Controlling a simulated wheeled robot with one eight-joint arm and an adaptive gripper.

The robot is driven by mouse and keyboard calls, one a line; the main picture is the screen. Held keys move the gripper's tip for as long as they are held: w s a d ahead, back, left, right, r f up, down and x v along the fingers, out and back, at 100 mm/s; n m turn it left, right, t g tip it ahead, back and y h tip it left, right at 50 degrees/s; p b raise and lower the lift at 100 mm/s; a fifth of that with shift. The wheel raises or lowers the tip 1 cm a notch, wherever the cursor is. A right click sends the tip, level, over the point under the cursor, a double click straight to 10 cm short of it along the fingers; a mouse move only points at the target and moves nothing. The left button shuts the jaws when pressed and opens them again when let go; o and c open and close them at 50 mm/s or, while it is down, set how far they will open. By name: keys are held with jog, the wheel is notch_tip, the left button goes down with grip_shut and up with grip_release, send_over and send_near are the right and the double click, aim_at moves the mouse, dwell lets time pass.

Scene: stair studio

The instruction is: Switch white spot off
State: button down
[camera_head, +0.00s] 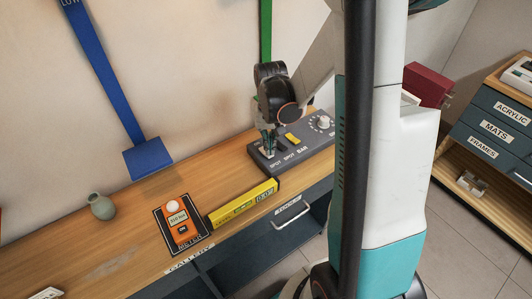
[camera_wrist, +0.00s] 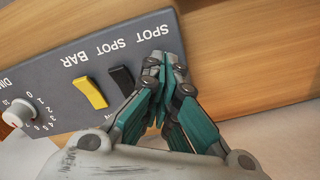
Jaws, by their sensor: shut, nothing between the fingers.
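A dark grey control panel (camera_head: 318,143) sits on the wooden counter, with labels SPOT, SPOT and BAR and a white dial (camera_head: 323,122). In the wrist view the panel (camera_wrist: 45,75) shows a yellow rocker (camera_wrist: 90,92) below BAR and a black rocker (camera_wrist: 122,80) below the middle SPOT. My gripper (camera_head: 267,146) is shut, with its fingertips over the left end of the panel. In the wrist view my gripper (camera_wrist: 163,62) covers the place below the outer SPOT label, so any switch there is hidden. I cannot tell whether the fingertips touch it. No white switch is visible.
A yellow level-like bar (camera_head: 244,203) lies in front of the panel. An orange meter (camera_head: 178,220) lies on a dark mat, and a green vase (camera_head: 102,206) stands further left. A blue strip (camera_head: 148,157) and a green strip (camera_head: 265,35) run down the wall.

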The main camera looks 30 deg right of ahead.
jog(key=shift+f+b, duration=1.05)
jog(key=shift+f, duration=0.2)
dwell(0.7)
jog(key=shift+r+p, duration=2.5)
jog(key=shift+r, duration=1.05)
